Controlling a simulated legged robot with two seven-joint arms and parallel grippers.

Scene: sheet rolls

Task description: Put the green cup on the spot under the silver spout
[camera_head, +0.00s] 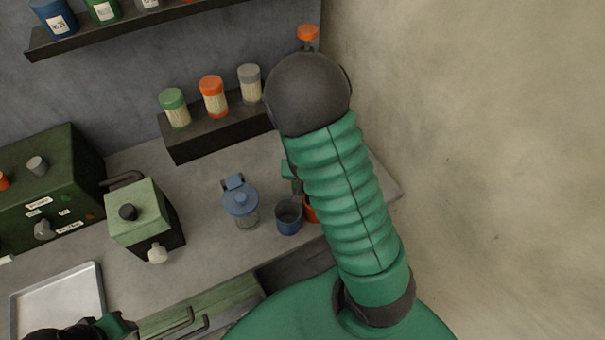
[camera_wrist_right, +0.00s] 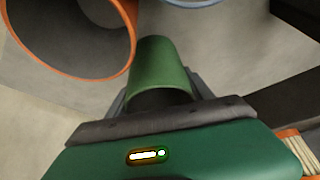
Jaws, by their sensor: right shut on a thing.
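The green cup (camera_wrist_right: 163,72) is between the fingers of my right gripper (camera_wrist_right: 160,90), which is shut on it. In the head view my right arm covers most of this gripper, and a small green patch beside the arm cannot be told for sure. A grey spout-like part (camera_head: 43,229) sits on the front of a dark green machine (camera_head: 62,170) at the left; the spot under it cannot be made out. My left gripper (camera_head: 85,329) shows only partly at the bottom left edge, and its fingers are not clear.
An orange cup (camera_wrist_right: 75,35) is close beside the green cup, and a blue cup (camera_head: 289,218) stands near it. A blue-lidded jar (camera_head: 241,201), a light green box (camera_head: 138,208) and a metal tray (camera_head: 58,268) are on the counter. A low shelf (camera_head: 190,147) holds several jars.

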